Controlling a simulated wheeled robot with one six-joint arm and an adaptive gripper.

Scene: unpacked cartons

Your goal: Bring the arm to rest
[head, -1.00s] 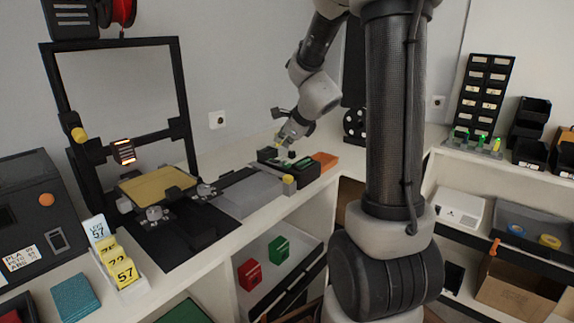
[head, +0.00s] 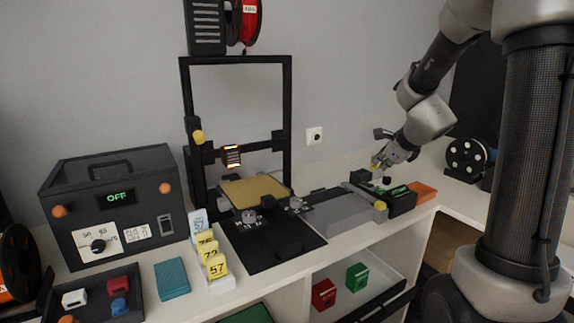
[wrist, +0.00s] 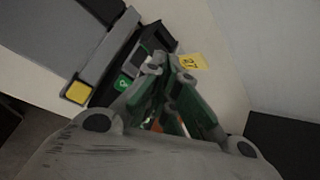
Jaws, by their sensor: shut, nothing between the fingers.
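The black tray's edge and a yellow knob (wrist: 77,92) lie below and left of the fingers there. A small yellow tag (wrist: 190,62) shows just beyond the fingertips. My arm reaches down to the gripper from the upper right of the head view.
A 3D printer with a tan bed (head: 254,190) stands left of the gripper. A black dryer box (head: 110,205) reading OFF, yellow number cards (head: 214,262) and a teal block (head: 171,279) are farther left. The wall is behind.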

